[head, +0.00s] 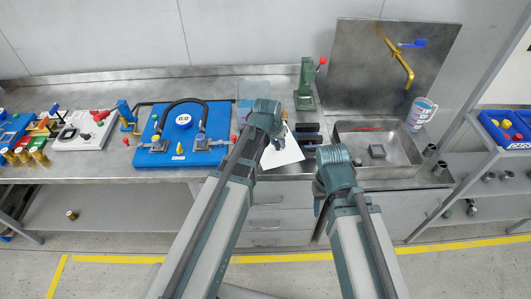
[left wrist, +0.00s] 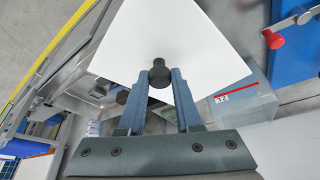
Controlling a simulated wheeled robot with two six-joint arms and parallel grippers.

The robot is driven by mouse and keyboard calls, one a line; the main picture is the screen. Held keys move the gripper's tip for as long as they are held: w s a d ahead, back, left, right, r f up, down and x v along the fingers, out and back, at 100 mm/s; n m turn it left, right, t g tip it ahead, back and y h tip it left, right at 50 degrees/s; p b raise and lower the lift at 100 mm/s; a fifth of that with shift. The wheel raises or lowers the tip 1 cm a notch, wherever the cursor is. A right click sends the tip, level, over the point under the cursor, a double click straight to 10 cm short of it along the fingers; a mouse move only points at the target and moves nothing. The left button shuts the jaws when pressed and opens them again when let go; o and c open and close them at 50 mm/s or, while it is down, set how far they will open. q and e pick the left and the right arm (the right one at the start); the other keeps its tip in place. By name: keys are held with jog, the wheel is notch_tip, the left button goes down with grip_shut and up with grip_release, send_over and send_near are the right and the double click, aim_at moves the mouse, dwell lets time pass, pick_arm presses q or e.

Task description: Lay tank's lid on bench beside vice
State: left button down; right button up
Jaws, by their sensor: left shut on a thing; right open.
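My left gripper (left wrist: 160,78) is shut on the black knob (left wrist: 161,73) of a white lid (left wrist: 165,35). In the head view the lid (head: 284,150) is tilted and held near the bench's front edge, partly hidden by my left gripper (head: 277,140). The clear tank (head: 252,88) stands at the back of the bench, behind my left arm; its labelled side shows in the left wrist view (left wrist: 245,98). A dark vice-like block (head: 308,128) is on the bench just right of the lid. My right gripper (head: 319,208) is open, low before the drawers and mostly hidden by its arm.
A green press (head: 305,88) with a red-knobbed lever stands behind the dark block. A sink (head: 400,155) with a brass tap (head: 398,65) and a mug (head: 420,114) are to the right. A blue pump board (head: 183,135) is to the left. Bare bench (head: 285,98) shows between tank and press.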

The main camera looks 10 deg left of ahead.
pick_arm(q)
jog(key=shift+n+y, duration=0.3)
jog(key=shift+n, duration=0.3)
jog(key=a, duration=0.1)
jog(key=w+a, duration=0.2)
jog(key=a, duration=0.1)
jog(key=shift+w+a+f, duration=0.1)
jog(key=shift+w, duration=0.15)
notch_tip(320, 180, down, 10)
jog(key=b, duration=1)
jog(key=shift+f, duration=0.2)
jog(key=c, duration=0.6)
grip_release()
jog(key=shift+r, duration=0.1)
jog(key=shift+r, duration=0.1)
